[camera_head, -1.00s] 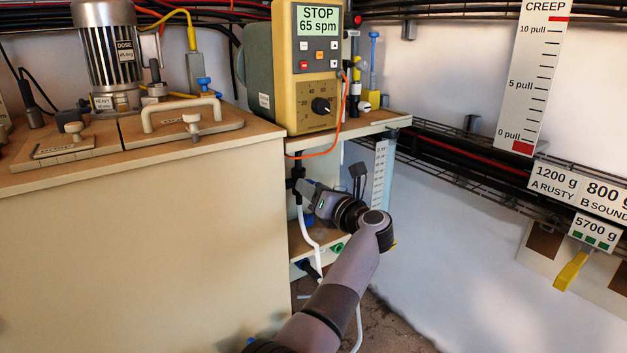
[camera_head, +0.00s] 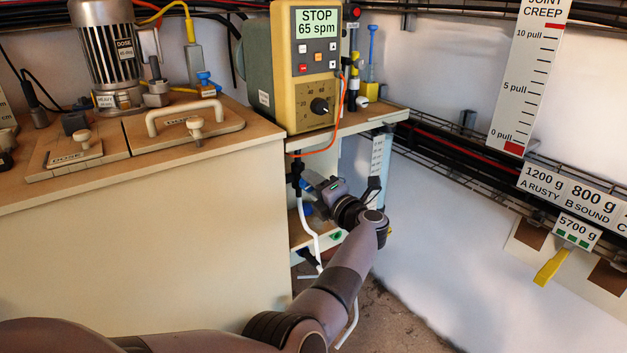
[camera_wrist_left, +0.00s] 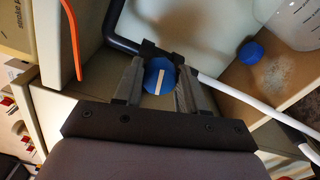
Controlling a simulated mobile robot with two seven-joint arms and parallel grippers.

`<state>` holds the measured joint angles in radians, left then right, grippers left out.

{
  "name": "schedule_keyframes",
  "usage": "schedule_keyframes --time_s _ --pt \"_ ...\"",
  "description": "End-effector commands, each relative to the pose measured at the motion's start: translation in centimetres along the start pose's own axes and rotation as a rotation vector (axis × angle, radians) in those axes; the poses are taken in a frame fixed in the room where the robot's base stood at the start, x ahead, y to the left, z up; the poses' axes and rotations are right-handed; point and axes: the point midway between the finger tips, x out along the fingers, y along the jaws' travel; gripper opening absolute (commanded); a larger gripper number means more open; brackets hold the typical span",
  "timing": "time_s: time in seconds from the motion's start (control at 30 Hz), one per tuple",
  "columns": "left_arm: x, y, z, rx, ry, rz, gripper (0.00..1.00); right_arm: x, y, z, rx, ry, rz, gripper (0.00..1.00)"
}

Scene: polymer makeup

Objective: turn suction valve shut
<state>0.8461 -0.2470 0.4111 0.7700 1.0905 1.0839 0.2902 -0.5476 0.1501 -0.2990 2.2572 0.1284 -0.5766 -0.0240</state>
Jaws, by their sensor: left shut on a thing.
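The suction valve shows in the left wrist view as a round blue knob (camera_wrist_left: 159,76) with a white line across it. The line runs at a slant between my left gripper's (camera_wrist_left: 157,84) two fingers. The fingers are closed on the knob's two sides. A black pipe and a white tube meet at the valve's black body. In the head view, the black valve body (camera_head: 296,172) sits below the pump shelf, and my left gripper (camera_head: 308,180) reaches it from the right. The knob is mostly hidden there. My right gripper is out of view.
The yellow pump controller (camera_head: 316,85) reads STOP, 65 spm, above the valve. An orange cable (camera_head: 328,148) loops down near it. The wooden cabinet (camera_head: 140,240) stands left of the valve. A white tube (camera_head: 306,228) hangs below. Open floor lies to the right.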

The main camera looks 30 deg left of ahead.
Motion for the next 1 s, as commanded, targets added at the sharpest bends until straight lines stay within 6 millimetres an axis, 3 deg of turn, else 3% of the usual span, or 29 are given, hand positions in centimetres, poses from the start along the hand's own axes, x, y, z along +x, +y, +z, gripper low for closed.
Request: schedule_keyframes --time_s 0.3,0.83,0.87,0.9,0.93,1.0 --pt "-0.08 -0.10 -0.02 0.120 0.002 -0.003 0.10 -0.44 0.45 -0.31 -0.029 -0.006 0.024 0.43" --pt "-0.08 -0.17 -0.03 0.142 0.001 -0.002 0.10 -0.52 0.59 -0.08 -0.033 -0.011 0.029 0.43" --pt "-0.08 -0.17 -0.03 0.142 0.001 -0.002 0.44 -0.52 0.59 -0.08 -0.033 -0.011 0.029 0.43" --pt "-0.08 -0.17 -0.03 0.142 0.001 -0.002 0.57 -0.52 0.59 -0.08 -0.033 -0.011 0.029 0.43" --pt "-0.08 -0.16 -0.03 0.142 0.001 -0.002 0.65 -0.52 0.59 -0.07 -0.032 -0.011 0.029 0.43" --pt "-0.06 -0.15 -0.03 0.141 0.001 -0.002 0.65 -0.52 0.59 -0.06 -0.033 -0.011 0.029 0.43"
